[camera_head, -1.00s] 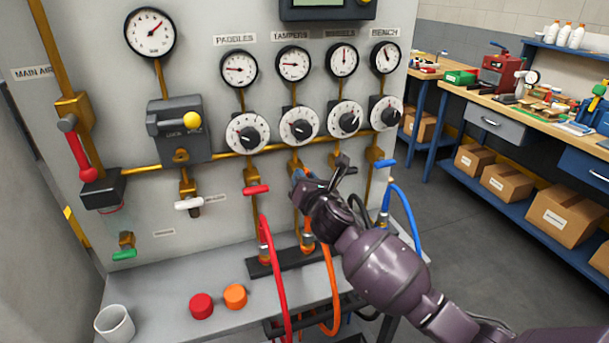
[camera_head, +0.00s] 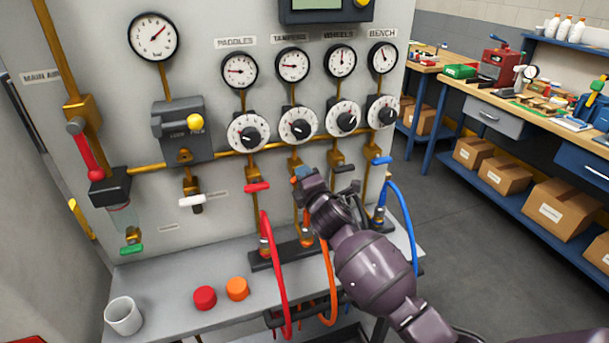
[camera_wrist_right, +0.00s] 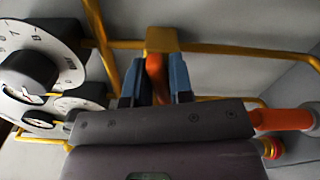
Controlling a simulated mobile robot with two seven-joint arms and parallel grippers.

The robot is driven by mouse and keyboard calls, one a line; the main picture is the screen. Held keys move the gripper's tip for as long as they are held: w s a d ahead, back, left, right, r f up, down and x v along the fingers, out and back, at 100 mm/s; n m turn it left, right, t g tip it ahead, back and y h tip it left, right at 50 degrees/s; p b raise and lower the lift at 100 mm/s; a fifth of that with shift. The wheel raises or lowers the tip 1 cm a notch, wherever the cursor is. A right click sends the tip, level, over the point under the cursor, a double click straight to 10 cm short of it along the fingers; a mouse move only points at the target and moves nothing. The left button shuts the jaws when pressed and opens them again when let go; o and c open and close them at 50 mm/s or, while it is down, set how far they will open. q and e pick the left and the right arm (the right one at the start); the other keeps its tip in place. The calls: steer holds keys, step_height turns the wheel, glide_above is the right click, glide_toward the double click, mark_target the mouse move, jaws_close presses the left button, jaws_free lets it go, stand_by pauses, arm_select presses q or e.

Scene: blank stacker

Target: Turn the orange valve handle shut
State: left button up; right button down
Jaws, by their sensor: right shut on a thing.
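The orange valve handle (camera_wrist_right: 154,72) shows in the right wrist view as a narrow strip below a brass valve body (camera_wrist_right: 161,40). My right gripper (camera_wrist_right: 157,82) has a blue-grey finger on each side of it and is shut on it. In the head view my right gripper (camera_head: 303,176) is at the second valve from the left in the row under the dials, and its body hides the orange handle there. I cannot tell the handle's exact angle. My left gripper is in neither view.
A red handle (camera_head: 257,187) is left of my gripper; a black handle (camera_head: 346,169) and a blue handle (camera_head: 382,160) are right. Red (camera_head: 273,270), orange (camera_head: 328,285) and blue (camera_head: 405,215) hoses hang below. Caps and a white cup (camera_head: 123,316) stand on the shelf.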

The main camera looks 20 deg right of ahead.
steer(key=shift+m, duration=1.3)
steer(key=shift+f, duration=0.1)
steer(key=c, duration=1.1)
jaws_free()
steer(key=shift+d, duration=0.1)
steer(key=shift+s, duration=0.1)
steer(key=s, duration=1)
steer(key=shift+s+d+p, duration=0.15)
steer(key=shift+s+p, duration=0.15)
steer(key=shift+p, duration=0.1)
steer(key=shift+m, duration=0.3)
